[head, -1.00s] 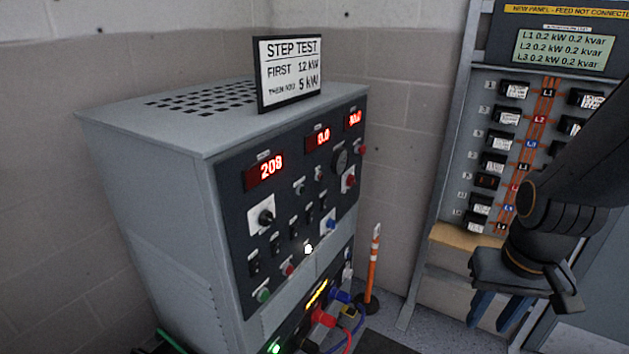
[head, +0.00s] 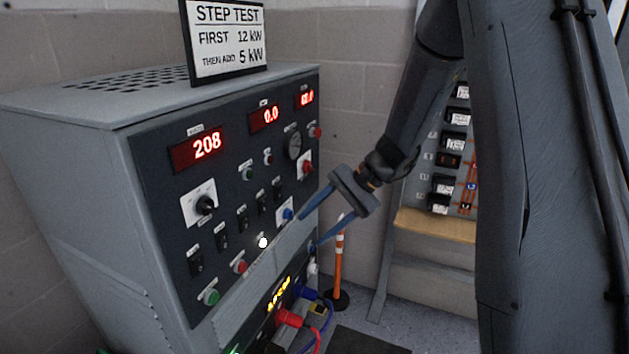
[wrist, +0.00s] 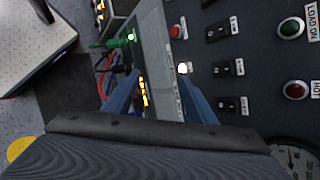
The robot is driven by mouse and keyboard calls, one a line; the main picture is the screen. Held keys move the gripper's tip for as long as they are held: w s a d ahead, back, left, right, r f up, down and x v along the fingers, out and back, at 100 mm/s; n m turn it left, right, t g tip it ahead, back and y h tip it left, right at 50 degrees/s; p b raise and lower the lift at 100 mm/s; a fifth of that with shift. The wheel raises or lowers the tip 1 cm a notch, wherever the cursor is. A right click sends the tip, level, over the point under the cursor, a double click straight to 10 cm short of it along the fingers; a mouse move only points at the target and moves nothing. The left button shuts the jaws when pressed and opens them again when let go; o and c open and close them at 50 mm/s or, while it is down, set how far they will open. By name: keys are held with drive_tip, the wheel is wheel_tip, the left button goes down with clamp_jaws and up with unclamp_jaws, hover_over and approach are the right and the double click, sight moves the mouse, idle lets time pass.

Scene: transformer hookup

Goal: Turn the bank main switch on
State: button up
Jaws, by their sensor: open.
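The load bank cabinet (head: 70,190) stands at left in the head view, with a dark control panel (head: 150,170). Labels are too small to tell which is the bank main switch. My gripper (head: 309,229) is open and empty in front of the panel's lower right. In the wrist view its fingers (wrist: 158,76) point toward the panel's lower edge, beside a lit white lamp (wrist: 184,68).
Red displays (head: 197,149) read 208 and 0.0. A green button (head: 211,297) and red button (head: 240,266) sit low on the panel. Plugged cables (head: 290,318) protrude below. An orange post (head: 339,270) stands right of the cabinet. A step test sign (head: 228,40) stands on top.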

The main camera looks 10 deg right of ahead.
drive_tip(key=w+d+f+m+t+y+b, duration=0.1)
drive_tip(key=w+d+m+t+y+b, duration=0.25)
drive_tip(key=w, duration=0.85)
drive_tip(key=m+t+y+b, duration=0.2)
drive_tip(key=m+t+y, duration=0.1)
drive_tip(key=t, duration=0.3)
approach(313, 168)
drive_tip(key=a, duration=0.2)
drive_tip(key=shift+h, duration=0.25)
drive_tip(key=x, duration=0.2)
drive_tip(key=p+x, duration=0.1)
drive_tip(key=x, duration=0.4)
drive_tip(key=shift+w+d+r, duration=0.1)
drive_tip(key=shift+w+r, duration=0.15)
drive_tip(key=shift+w, duration=0.05)
drive_tip(key=c, duration=1)
